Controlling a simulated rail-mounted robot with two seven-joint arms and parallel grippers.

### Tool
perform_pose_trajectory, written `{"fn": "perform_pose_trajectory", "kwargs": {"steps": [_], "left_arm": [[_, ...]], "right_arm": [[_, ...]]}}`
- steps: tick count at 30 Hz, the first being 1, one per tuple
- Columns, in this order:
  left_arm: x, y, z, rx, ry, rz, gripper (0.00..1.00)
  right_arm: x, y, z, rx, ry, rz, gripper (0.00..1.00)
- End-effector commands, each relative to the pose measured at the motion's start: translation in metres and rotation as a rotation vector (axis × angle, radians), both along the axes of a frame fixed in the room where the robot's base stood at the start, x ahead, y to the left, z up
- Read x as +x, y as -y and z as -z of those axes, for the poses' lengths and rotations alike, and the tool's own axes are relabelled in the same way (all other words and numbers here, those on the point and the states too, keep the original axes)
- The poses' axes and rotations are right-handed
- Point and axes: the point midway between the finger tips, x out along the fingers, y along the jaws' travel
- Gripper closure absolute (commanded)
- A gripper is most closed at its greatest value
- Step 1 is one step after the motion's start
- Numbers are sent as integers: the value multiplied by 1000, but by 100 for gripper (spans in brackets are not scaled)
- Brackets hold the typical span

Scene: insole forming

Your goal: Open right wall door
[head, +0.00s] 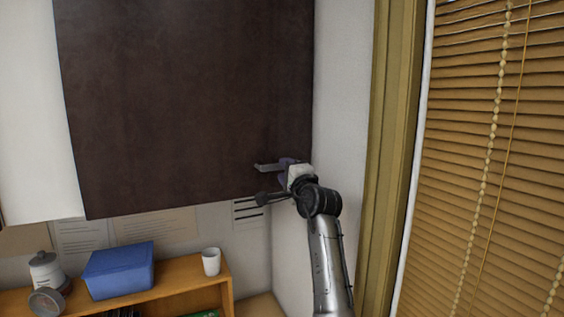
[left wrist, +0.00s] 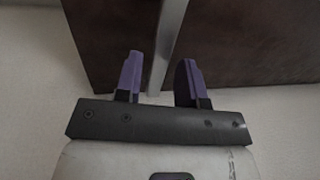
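The dark brown wall door (head: 190,100) fills the upper left of the head view and looks closed. A grey handle (head: 268,167) is near its lower right corner. My left gripper (head: 284,165) is at this handle. In the left wrist view, the purple fingers of my left gripper (left wrist: 160,75) are apart. A pale grey strip (left wrist: 168,40), which looks like the handle, runs between them with gaps on both sides. Brown door surface (left wrist: 235,40) shows behind. Whether the fingers touch the handle elsewhere is hidden. My right gripper is not in view.
Below the door is a wooden shelf (head: 185,279) with a blue box (head: 118,270), a white cup (head: 211,262) and a grey-white jar (head: 46,270). A white wall (head: 340,110) and a window with blinds (head: 490,160) stand close on the right.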

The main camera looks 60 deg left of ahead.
Motion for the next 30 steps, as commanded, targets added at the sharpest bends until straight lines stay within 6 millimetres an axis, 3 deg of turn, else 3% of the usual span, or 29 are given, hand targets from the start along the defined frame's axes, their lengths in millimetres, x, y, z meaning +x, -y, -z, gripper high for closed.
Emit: {"fn": "perform_pose_trajectory", "kwargs": {"steps": [9,20,30], "left_arm": [[3,-27,-6,0,0,-1,64],[4,-29,-5,1,1,0,64],[4,-29,-6,0,1,0,95]], "right_arm": [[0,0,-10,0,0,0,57],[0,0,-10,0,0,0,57],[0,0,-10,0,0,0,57]]}}
